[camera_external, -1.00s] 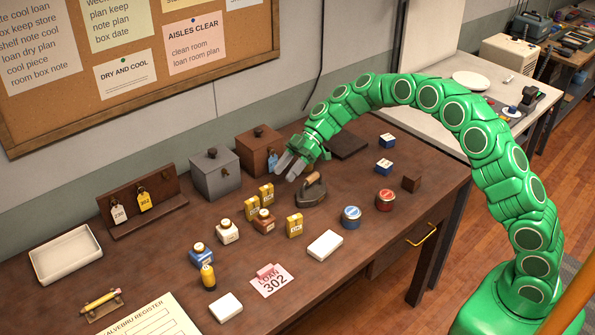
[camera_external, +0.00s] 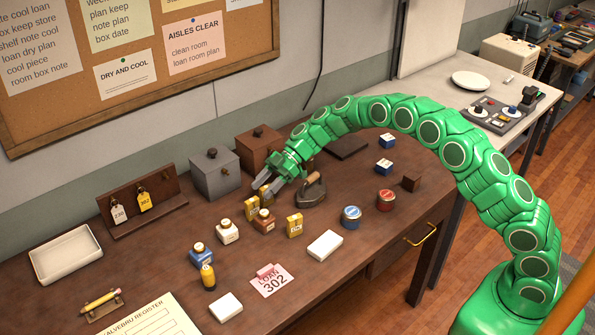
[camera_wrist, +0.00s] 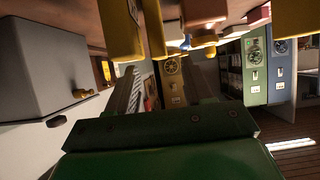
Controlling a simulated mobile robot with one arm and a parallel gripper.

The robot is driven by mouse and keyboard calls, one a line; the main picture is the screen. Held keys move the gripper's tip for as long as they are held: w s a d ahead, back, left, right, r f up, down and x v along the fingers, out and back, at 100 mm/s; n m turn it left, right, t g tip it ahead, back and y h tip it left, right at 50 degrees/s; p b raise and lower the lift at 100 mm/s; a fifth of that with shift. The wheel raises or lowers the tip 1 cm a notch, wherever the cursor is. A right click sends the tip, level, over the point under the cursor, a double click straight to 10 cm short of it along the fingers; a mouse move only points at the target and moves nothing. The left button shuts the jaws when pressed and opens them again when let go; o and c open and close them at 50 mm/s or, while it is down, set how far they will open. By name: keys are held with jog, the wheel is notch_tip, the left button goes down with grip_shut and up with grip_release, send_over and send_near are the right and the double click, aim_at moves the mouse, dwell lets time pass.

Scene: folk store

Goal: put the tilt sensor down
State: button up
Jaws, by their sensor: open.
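My gripper (camera_external: 267,191) is open, its grey fingers pointing down-left at a small yellow box (camera_external: 264,194) that they partly cover. I cannot tell whether they touch it. A second yellow box (camera_external: 251,209) stands just left of it, and a third (camera_external: 295,226) stands to the right and nearer the camera. No label names the tilt sensor, so I cannot tell which thing it is. In the wrist view yellow boxes (camera_wrist: 119,32) show close at the top, beyond one ridged grey finger (camera_wrist: 129,92). Nothing is seen held.
A grey lidded box (camera_external: 214,175) and a brown one (camera_external: 258,150) stand behind my gripper. A flat iron (camera_external: 311,191) is close on its right. Small bottles (camera_external: 228,232) stand in front. A white tray (camera_external: 65,254) is at far left.

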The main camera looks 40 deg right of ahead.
aim_at(253, 199)
jog(key=shift+x, duration=3.1)
jog(key=shift+c, duration=0.3)
grip_shut()
